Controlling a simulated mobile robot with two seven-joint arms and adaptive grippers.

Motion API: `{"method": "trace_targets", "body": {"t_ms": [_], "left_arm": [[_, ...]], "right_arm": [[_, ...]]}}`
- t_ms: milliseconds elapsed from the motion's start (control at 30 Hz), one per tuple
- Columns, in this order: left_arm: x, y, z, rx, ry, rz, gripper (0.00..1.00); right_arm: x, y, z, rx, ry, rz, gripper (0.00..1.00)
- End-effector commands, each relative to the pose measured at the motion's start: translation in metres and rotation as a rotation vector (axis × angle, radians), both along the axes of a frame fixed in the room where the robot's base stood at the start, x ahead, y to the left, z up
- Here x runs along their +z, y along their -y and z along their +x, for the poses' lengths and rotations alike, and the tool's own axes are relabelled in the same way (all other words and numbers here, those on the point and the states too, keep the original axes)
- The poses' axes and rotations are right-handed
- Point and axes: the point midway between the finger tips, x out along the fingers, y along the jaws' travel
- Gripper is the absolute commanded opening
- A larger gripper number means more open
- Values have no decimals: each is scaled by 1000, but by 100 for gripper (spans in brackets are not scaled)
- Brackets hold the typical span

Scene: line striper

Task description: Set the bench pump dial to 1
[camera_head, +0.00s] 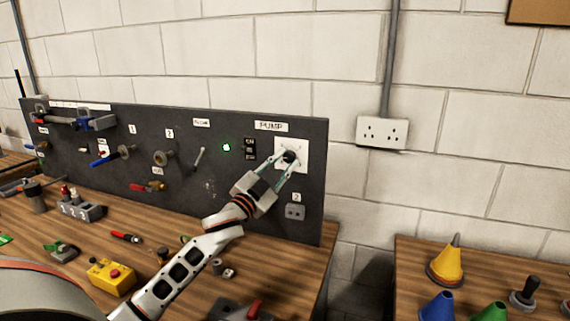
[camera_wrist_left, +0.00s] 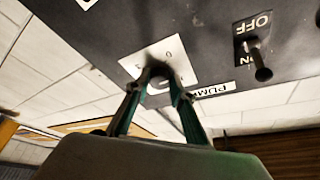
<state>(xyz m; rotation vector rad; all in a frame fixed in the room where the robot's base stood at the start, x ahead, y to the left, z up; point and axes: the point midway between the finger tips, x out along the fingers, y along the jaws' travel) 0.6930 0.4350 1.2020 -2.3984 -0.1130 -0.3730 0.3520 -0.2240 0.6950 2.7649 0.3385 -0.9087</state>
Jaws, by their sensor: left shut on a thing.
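The pump dial (camera_head: 289,156) is a dark round knob on a white plate (camera_head: 303,150) at the right end of the dark panel, under the PUMP label (camera_head: 271,126). My left gripper (camera_head: 283,163) reaches up to the panel and is shut on the dial. In the left wrist view the fingers (camera_wrist_left: 158,80) close around the dark knob in front of the white plate (camera_wrist_left: 180,60). A few digits show on the plate, but the dial's pointer is hidden, so its setting cannot be told. My right gripper is not in view.
An ON/OFF toggle switch (camera_head: 250,148) sits just left of the dial plate, with a lit green lamp (camera_head: 226,147) beyond it. A grey socket (camera_head: 295,212) is below. A yellow box with a red button (camera_head: 111,276) stands on the wooden bench.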

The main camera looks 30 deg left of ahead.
Motion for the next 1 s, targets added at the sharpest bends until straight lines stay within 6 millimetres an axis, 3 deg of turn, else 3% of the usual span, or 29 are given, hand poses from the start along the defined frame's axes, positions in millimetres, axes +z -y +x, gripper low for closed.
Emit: {"method": "trace_targets", "body": {"t_ms": [600,1000], "left_arm": [[6,-4,-1,2,-134,565,1],[8,-4,-1,2,-192,798,1]], "right_arm": [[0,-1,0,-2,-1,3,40],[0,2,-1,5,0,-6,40]]}}
